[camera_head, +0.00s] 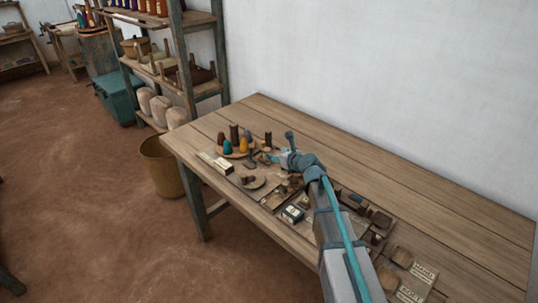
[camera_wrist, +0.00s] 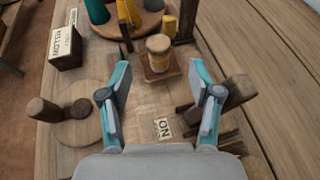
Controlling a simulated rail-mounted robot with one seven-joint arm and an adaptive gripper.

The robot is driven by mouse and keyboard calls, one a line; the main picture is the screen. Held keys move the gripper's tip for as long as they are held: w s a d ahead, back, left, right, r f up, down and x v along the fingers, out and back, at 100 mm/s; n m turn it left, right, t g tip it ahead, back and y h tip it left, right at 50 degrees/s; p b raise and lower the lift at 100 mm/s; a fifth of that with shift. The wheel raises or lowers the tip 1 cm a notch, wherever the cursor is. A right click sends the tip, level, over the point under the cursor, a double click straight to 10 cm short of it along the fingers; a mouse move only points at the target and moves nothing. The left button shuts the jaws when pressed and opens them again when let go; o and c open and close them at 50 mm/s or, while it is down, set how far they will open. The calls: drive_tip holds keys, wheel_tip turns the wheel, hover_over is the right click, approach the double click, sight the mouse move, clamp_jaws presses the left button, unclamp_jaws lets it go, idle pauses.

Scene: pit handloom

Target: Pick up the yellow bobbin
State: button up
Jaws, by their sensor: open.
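The yellow bobbin (camera_head: 244,145) stands on a round wooden tray (camera_head: 233,155) near the table's left end, beside a teal bobbin (camera_head: 227,147). In the wrist view a yellow piece (camera_wrist: 129,14) stands at the top edge beside the teal one (camera_wrist: 97,11), cut off by the frame. A second yellow piece (camera_wrist: 175,22) shows to its right. I cannot tell which is the bobbin. My gripper (camera_wrist: 159,70) is open and empty, its fingers apart. It is to the right of the tray in the head view.
A small tan spool-like piece (camera_wrist: 159,52) on a square wooden base stands just ahead, between the fingers' lines. Blocks (camera_wrist: 236,92) lie at right. The table's back (camera_head: 330,135) is clear.

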sight(268, 150)
drive_tip(key=p+x, duration=0.2)
drive_tip(key=x, duration=0.5)
drive_tip(key=shift+w+a, duration=0.2)
drive_tip(key=shift+a, duration=0.1)
drive_tip(key=c, duration=0.9)
